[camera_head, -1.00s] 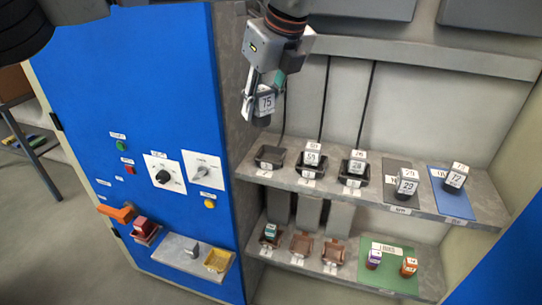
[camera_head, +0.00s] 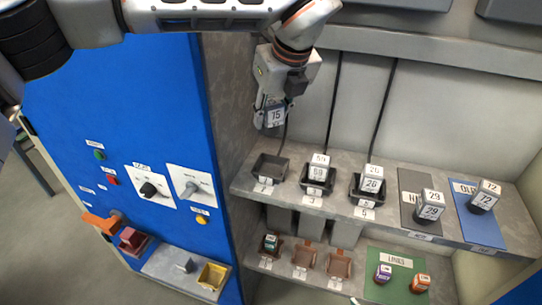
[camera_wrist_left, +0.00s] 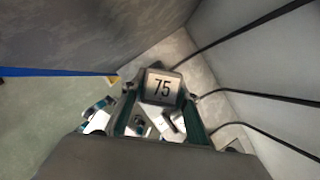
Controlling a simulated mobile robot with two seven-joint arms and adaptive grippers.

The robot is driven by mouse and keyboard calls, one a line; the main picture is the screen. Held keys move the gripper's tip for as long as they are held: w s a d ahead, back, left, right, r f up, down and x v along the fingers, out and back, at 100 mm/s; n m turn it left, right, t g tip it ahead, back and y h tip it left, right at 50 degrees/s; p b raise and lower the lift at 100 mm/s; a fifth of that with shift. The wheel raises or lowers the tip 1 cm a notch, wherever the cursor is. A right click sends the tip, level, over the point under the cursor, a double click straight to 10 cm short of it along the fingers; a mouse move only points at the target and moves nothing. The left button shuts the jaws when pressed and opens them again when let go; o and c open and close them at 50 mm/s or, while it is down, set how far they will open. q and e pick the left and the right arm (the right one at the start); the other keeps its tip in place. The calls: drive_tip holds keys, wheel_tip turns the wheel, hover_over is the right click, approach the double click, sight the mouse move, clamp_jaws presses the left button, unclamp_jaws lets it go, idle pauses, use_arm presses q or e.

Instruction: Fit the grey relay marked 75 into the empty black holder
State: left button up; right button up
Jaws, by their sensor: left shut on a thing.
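The grey relay marked 75 (camera_head: 275,117) is held in my left gripper (camera_head: 272,108), which is shut on it. The relay also shows between the fingers in the left wrist view (camera_wrist_left: 162,87), its number facing the camera. The empty black holder (camera_head: 269,168) is at the left end of the upper shelf. The relay hangs above that holder, clear of it, near the grey side wall. The wrist view does not clearly show the holder. My right gripper is not in view.
Black holders with relays marked 59 (camera_head: 318,174) and 26 (camera_head: 369,185) stand to the right. Relays 29 (camera_head: 430,205) and 72 (camera_head: 485,196) stand on grey and blue mats. A blue panel with knobs (camera_head: 150,190) is at left. Cables hang behind.

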use_arm(q)
wheel_tip(320, 180, down, 9)
drive_tip(key=shift+r+p, duration=0.2)
drive_tip(key=shift+p, duration=0.35)
wheel_tip(320, 180, down, 3)
drive_tip(key=shift+f+p, duration=0.1)
drive_tip(key=shift+p, duration=0.2)
drive_tip(key=shift+f, duration=0.15)
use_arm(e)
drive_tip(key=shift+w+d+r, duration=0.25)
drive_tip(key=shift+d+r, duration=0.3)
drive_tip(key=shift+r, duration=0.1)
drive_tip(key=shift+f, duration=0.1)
